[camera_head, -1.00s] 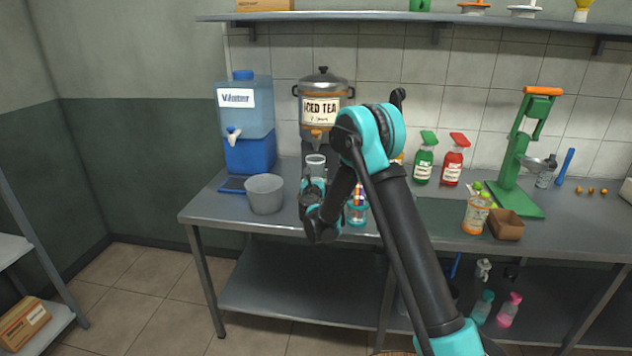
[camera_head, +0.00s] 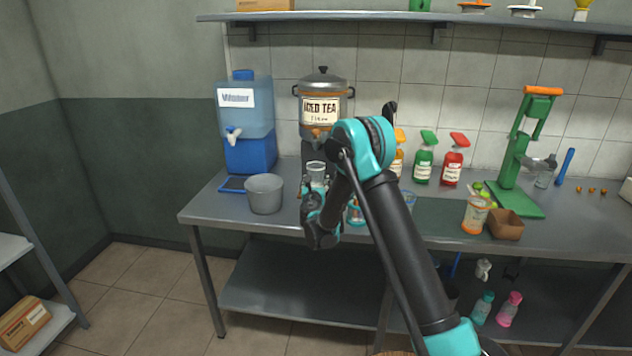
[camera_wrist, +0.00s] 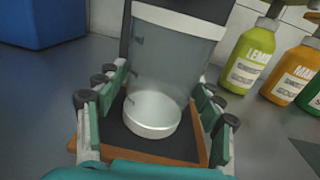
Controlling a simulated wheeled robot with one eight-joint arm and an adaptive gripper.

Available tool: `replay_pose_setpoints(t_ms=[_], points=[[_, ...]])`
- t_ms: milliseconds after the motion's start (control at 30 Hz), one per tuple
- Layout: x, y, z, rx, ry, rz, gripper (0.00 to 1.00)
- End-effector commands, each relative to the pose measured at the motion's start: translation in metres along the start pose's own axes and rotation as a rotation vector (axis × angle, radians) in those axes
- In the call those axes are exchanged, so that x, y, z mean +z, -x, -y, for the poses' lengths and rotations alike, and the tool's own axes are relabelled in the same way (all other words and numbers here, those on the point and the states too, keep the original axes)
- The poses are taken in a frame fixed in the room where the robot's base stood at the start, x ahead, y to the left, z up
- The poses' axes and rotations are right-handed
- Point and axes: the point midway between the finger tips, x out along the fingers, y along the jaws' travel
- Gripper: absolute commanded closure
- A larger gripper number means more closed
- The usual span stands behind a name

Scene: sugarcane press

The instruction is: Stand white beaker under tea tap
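The white beaker (camera_wrist: 165,70) is a clear cup with a whitish rim and base, upright between my fingers in the wrist view. It also shows in the head view (camera_head: 316,171) in front of the tea dispenser (camera_head: 321,106), a steel urn labelled "ICED TEA". My gripper (camera_wrist: 162,85) has a finger against each side of the beaker and looks closed on it. The base is over the dispenser's dark, orange-edged tray (camera_wrist: 190,150); whether it touches is unclear. The tea tap (camera_head: 316,132) is above the beaker, partly hidden beside my arm.
A blue water dispenser (camera_head: 246,120) and a grey bucket (camera_head: 264,194) stand left of the beaker. Yellow, orange, green (camera_head: 424,160) and red (camera_head: 455,162) bottles stand right. A green press (camera_head: 515,160), an orange-banded jar (camera_head: 476,213) and a brown box (camera_head: 506,224) are farther right.

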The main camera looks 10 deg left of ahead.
Motion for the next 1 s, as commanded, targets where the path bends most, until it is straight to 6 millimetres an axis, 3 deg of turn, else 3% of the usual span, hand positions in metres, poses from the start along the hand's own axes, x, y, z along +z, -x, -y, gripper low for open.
replay_pose_setpoints(t_ms=[467,1000], points=[[0.003,0.005,0.0,0.001,0.0,0.0,0.23],[0.003,0.104,-0.001,0.002,0.0,0.0,0.23]])
